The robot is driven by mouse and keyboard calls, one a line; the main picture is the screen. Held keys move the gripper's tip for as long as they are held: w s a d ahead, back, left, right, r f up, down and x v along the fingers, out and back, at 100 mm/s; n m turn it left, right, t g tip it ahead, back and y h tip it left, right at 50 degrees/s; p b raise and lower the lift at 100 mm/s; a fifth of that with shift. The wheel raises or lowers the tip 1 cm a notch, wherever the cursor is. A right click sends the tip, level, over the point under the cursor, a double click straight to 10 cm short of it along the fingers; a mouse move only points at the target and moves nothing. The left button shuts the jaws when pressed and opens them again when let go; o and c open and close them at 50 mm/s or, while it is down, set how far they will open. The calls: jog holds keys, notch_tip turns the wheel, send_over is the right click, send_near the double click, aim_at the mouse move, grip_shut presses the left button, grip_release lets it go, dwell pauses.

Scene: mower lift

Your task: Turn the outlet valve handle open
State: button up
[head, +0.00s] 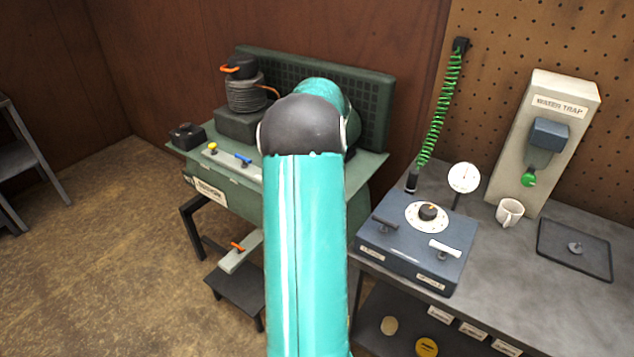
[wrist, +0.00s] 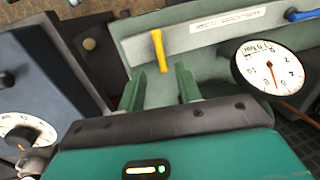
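In the wrist view a yellow handle (wrist: 159,50) stands on the green bench panel, beyond the fingers and roughly in line with the gap between them. A blue handle (wrist: 303,15) shows at the far right. The head view also shows the yellow handle (head: 212,148) and the blue handle (head: 243,159) on the green unit's front ledge. An orange handle (head: 238,247) sits lower. The labels are too small to tell which handle is the outlet valve. My gripper (wrist: 160,88) is open and empty, its two green fingers apart. In the head view my arm hides it.
A white dial gauge (wrist: 268,70) stands close right of my fingers in the wrist view. A blue control box (head: 418,240) with a dial, a black lever and a white lever stands on the grey bench (head: 590,290).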

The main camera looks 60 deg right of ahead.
jog(key=r, duration=0.3)
jog(key=s+r, duration=0.1)
jog(key=r, duration=0.1)
jog(key=shift+r, duration=0.4)
jog(key=shift+a, duration=0.1)
jog(key=w+a+r+n, duration=0.3)
jog(key=w+a, duration=0.1)
jog(key=a, duration=0.6)
jog(key=w+a+r+n+t, duration=0.1)
jog(key=w+a+r+n, duration=0.25)
jog(key=a, duration=0.55)
jog(key=w+a+r+n, duration=0.25)
jog(key=w+a, duration=0.25)
jog(key=a, duration=0.5)
jog(key=s+a+n, duration=0.3)
jog(key=a, duration=0.6)
jog(key=s+a+f+n+t, duration=0.1)
jog(key=s+a+n, duration=0.3)
jog(key=a, duration=0.6)
jog(key=s+a+n+t, duration=0.1)
jog(key=s+a+n, duration=0.2)
jog(key=a, duration=0.6)
jog(key=shift+s+a+f+n, duration=0.15)
jog(key=shift+s+f+n, duration=0.1)
jog(key=shift+f+n, duration=0.05)
